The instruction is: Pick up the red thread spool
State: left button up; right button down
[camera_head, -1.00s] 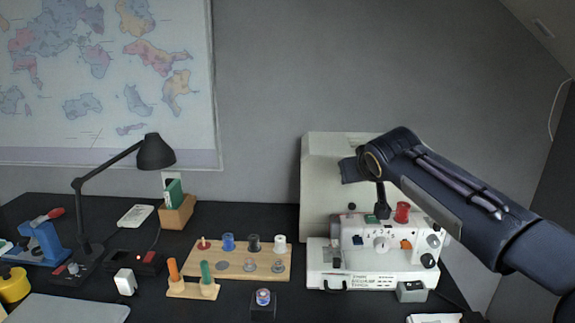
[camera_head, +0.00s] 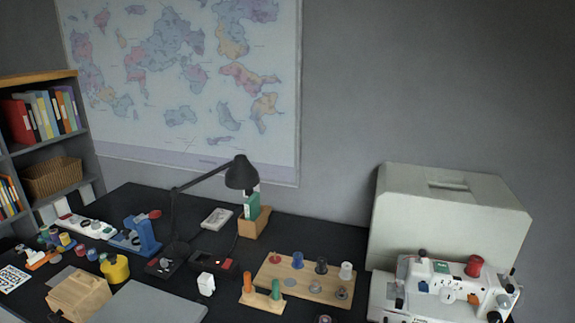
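A red thread spool (camera_head: 474,266) stands upright on top of the white sewing machine (camera_head: 442,290) at the lower right. Another small red item (camera_head: 276,258) sits at the left end of the back row on a wooden spool rack (camera_head: 318,291). The rack also holds a blue spool (camera_head: 297,260), a dark spool (camera_head: 321,265) and a white spool (camera_head: 346,270). Neither gripper shows in the head view.
A large pale machine cover (camera_head: 450,217) stands behind the sewing machine. A black desk lamp (camera_head: 241,174), a grey flat panel (camera_head: 150,303), a yellow tin (camera_head: 115,269) and a blue tool (camera_head: 143,235) crowd the desk's left side. A bookshelf (camera_head: 38,140) is at far left.

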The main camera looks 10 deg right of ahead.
aim_at(473, 268)
jog(key=z, duration=1.7)
jog(key=l, duration=0.3)
jog(key=i+l, duration=0.15)
jog(key=l, duration=0.15)
jog(key=l+u, duration=0.35)
jog(key=l, duration=0.15)
jog(key=l+u, duration=0.35)
jog(key=l, duration=0.15)
jog(key=l+u, duration=0.35)
jog(key=l, duration=0.15)
jog(key=i+u, duration=0.25)
jog(key=u, duration=0.2)
jog(key=i+l+u, duration=0.15)
jog(key=u, duration=0.3)
jog(key=i, duration=0.1)
